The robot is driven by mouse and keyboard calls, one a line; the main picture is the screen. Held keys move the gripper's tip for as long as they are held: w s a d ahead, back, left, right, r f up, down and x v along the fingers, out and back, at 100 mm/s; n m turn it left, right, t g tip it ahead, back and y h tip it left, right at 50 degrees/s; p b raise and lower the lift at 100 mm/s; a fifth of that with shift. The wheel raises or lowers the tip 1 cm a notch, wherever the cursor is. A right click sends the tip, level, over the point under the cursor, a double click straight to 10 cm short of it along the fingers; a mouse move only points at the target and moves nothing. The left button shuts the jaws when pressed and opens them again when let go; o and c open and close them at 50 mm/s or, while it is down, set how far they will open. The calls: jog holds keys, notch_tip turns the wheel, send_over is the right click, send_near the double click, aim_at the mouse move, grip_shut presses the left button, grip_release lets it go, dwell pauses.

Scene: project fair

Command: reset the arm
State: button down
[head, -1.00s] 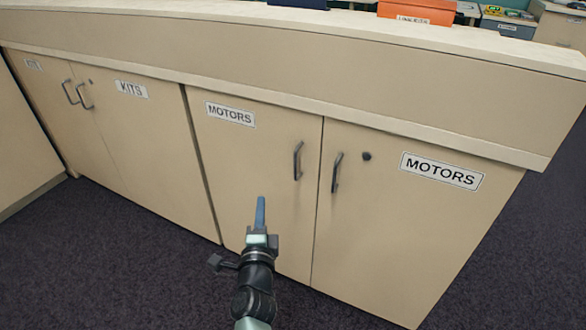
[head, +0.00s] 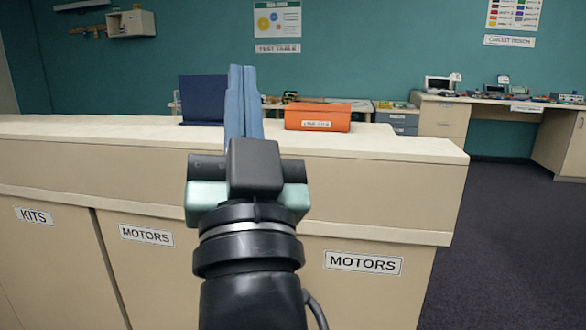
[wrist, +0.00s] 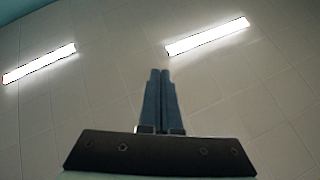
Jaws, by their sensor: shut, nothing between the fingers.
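My gripper (head: 242,72) is raised in the middle of the head view, its blue fingers pointing up. The fingers are together with nothing between them. In front of me stands a beige counter (head: 400,195) with cabinet doors labelled KITS and MOTORS. The fingertips show above the line of the countertop in the picture and touch nothing that I can see. In the wrist view the shut fingers (wrist: 160,75) point toward the ceiling (wrist: 120,85).
An orange box (head: 318,120) and a dark blue panel (head: 202,98) stand on or behind the counter; the arm hides part of that area. Desks with equipment (head: 445,115) stand along the teal back wall (head: 390,50). Dark carpet (head: 495,230) is open at the right.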

jog(key=s+d+r+t+h+p, duration=0.25)
jog(key=s+d+r+h, duration=0.2)
jog(key=s+r, duration=0.4)
notch_tip(320, 180, up, 26)
jog(key=p, duration=2.6)
jog(key=shift+p, duration=0.3)
jog(key=shift+g+y, duration=0.25)
